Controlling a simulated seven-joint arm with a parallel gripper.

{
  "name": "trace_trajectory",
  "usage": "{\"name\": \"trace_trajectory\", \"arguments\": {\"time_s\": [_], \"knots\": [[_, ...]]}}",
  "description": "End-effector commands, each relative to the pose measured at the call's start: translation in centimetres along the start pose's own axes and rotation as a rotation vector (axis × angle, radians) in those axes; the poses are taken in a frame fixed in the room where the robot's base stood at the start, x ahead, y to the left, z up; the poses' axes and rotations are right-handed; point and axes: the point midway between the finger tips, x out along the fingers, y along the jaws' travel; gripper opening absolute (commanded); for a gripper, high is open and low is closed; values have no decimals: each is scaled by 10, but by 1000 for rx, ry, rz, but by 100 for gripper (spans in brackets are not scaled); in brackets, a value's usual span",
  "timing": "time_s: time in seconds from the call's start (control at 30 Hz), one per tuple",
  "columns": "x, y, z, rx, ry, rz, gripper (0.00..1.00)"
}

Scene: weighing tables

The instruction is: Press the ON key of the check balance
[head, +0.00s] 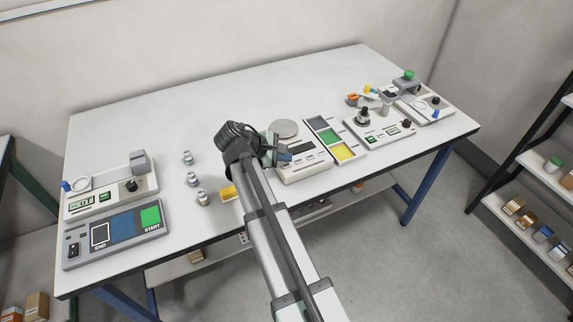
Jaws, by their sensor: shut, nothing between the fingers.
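A balance (306,171) with a round pale pan (284,128), a dark display and a row of small keys along its front stands at the middle of the table. It looks like the check balance, but its key labels are too small to read, so I cannot tell which key is ON. My gripper (286,158) is shut and empty, over the left part of this balance by its display. My wrist and gripper hide part of the balance's left side. I cannot tell whether the fingertips touch it.
A tray with coloured compartments (322,124) stands close right of the balance. Instruments with knobs (379,129) stand farther right. An instrument (110,190) and a START/END panel (122,228) are far left.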

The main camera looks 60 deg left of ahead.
Motion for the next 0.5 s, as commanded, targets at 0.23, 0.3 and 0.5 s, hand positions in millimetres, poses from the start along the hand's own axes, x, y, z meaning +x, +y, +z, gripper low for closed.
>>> {"name": "trace_trajectory", "arguments": {"time_s": [0.23,0.3,0.5], "knots": [[5,-4,-3,0,0,0,0],[5,-4,-4,1,0,0,0],[5,-4,-4,0,0,0,0]]}}
